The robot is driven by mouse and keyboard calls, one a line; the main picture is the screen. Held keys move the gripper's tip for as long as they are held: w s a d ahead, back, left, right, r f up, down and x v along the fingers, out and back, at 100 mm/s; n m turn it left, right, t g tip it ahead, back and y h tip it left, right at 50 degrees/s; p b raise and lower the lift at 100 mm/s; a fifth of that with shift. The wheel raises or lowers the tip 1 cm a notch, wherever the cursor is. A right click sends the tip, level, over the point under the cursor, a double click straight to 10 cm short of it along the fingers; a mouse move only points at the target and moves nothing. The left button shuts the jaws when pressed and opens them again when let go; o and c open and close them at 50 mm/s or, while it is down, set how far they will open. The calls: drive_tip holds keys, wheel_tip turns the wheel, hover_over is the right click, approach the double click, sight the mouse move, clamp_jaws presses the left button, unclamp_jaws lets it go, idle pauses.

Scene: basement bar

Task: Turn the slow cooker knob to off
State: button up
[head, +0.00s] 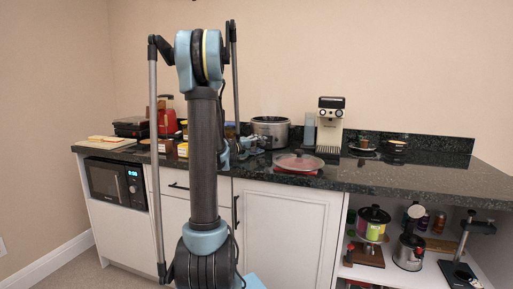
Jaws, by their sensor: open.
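The slow cooker (271,132), a silver oval pot with a dark rim, stands on the dark counter towards the back. Its lid is off. Its knob is too small to make out, so its setting cannot be told. My gripper (258,150) is small in the head view, just right of my arm's dark upright link. It is open, low over the counter, in front of the cooker and slightly left of its middle. I cannot tell whether it touches the cooker. My own arm hides part of the wrist.
A glass lid (298,161) lies on a red item in front of the cooker. A coffee machine (330,123) stands to its right. A red appliance (166,115) and jars crowd the left. The right counter front is clear. Open shelves (347,225) hold pots below.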

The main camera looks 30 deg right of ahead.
drive_tip(key=v, duration=1.2)
